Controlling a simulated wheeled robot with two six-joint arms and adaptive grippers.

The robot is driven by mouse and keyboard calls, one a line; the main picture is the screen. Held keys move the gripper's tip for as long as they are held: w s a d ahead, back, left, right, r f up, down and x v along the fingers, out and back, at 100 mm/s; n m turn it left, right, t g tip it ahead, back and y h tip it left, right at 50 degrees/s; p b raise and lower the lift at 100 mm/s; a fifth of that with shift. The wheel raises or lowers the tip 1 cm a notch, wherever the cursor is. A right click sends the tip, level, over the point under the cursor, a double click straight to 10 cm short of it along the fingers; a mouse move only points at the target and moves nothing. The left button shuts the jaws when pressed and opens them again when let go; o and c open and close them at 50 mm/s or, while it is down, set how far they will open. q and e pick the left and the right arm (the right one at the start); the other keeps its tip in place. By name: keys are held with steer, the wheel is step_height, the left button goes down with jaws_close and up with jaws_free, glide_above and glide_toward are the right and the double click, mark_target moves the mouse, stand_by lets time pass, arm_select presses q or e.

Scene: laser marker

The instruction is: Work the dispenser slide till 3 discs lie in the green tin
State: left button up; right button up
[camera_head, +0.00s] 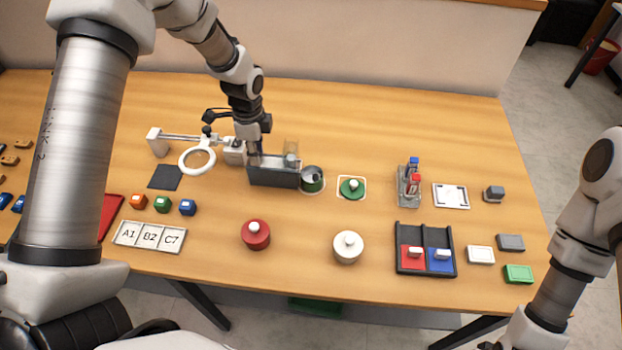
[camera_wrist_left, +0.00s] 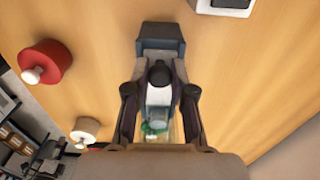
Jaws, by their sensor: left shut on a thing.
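The dispenser (camera_head: 273,176) is a long dark grey box with a clear upright tube (camera_head: 291,148) near its right end. My left gripper (camera_head: 256,154) reaches down at its left part, shut on the slide's black knob (camera_wrist_left: 159,73), which shows between the fingers in the left wrist view. The green tin (camera_head: 312,185) stands open just right of the dispenser. Its inside is dark and grey; I cannot tell how many discs lie in it. The green lid (camera_head: 351,190) with a white knob lies to its right. My right gripper is out of the picture.
A magnifier ring (camera_head: 197,160) on a stand is close on the left. Red (camera_head: 256,234) and white (camera_head: 348,246) knobbed tins stand in front. A holder with upright red and blue items (camera_head: 409,182) and a black tray (camera_head: 425,265) are at the right.

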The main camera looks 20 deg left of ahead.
mark_target(270, 162)
arm_select(q)
steer(key=shift+w+d, duration=0.25)
steer(key=shift+d, duration=0.6)
steer(key=shift+w+d, duration=0.2)
steer(key=shift+d, duration=0.6)
steer(key=shift+a, duration=0.15)
steer(key=shift+s+a+p, duration=0.25)
steer(key=shift+a+p, duration=0.1)
steer(key=shift+a, duration=0.6)
steer(key=shift+s+a+p, duration=0.2)
steer(key=shift+a+p, duration=0.1)
steer(key=shift+a, duration=0.65)
steer(key=o, duration=0.6)
steer(key=shift+a+r, duration=0.1)
steer(key=o, duration=0.4)
steer(key=shift+c, duration=0.2)
steer(key=shift+a, duration=0.1)
